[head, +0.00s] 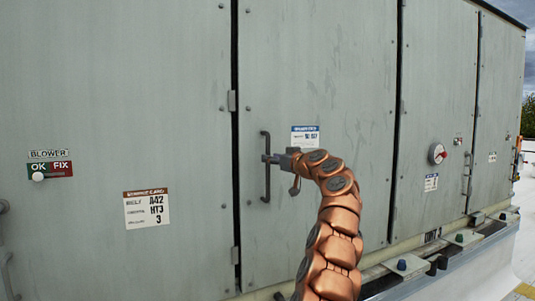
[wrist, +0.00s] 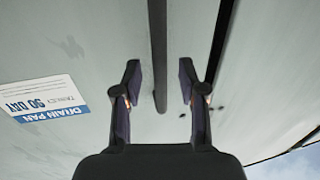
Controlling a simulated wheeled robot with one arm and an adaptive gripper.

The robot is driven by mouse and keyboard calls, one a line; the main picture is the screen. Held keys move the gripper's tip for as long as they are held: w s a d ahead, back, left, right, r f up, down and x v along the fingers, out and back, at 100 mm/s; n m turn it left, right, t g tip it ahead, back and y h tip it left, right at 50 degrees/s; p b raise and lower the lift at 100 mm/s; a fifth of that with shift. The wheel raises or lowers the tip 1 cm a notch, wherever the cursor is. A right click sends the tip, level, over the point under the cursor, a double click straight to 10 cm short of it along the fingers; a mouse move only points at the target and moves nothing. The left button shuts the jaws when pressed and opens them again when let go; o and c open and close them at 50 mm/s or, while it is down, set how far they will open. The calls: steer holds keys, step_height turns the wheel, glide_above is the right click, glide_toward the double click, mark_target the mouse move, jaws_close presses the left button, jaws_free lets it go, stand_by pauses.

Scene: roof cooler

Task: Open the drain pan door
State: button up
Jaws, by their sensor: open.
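The drain pan door (head: 330,70) is a tall grey panel and looks closed in the head view. Its dark vertical bar handle (head: 265,190) is near the door's left edge. A blue and white label (head: 305,136) is on the door right of the handle; in the wrist view the label (wrist: 47,100) appears upside down and reads "DRAIN PAN". My gripper (head: 270,158) is at the handle. In the wrist view my gripper (wrist: 160,85) is open, with the handle (wrist: 158,50) between its two fingers and a visible gap on each side.
A grey panel (head: 120,90) to the left carries a service card (head: 146,208) and an OK/FIX sign (head: 50,170). Panels to the right have a round gauge (head: 437,153). A low ledge with knobs (head: 402,265) runs along the base.

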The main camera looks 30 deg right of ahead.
steer(key=shift+w+a+p, duration=0.2)
steer(key=shift+w+p, duration=0.5)
steer(key=shift+w, duration=0.75)
jaws_close()
